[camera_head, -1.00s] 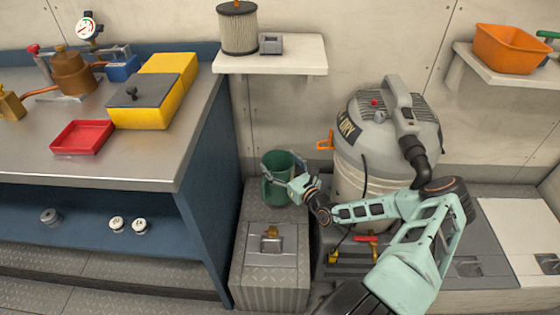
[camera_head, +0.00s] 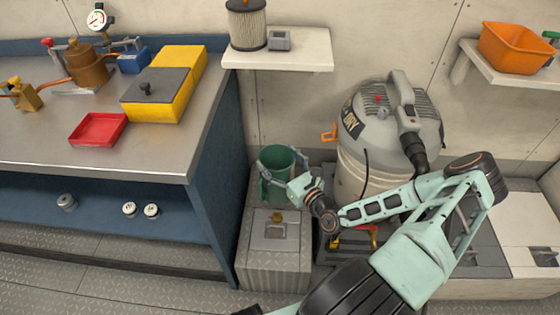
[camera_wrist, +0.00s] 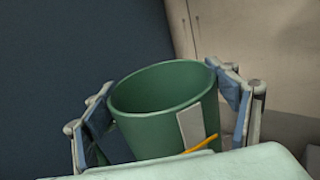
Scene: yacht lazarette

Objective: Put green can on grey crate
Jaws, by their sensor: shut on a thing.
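The green can (camera_head: 279,161) is an open-topped cylinder, held over the back part of the grey crate (camera_head: 262,264). It also shows in the wrist view (camera_wrist: 155,115), slightly tilted there, with a pale label and an orange strip on its side. My gripper (camera_head: 281,180) is shut on the can, one finger on each side of it. The grey crate stands on the floor with a latch on its front part. The can's base is partly hidden by my gripper, so I cannot tell whether it touches the crate top.
The blue workbench (camera_head: 215,190) stands close at the left. A large grey vacuum (camera_head: 390,130) stands behind my arm at the right. A wall shelf (camera_head: 285,52) hangs above the can, with a filter (camera_head: 247,25) on it. A toolbox with red and yellow parts sits beside the crate.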

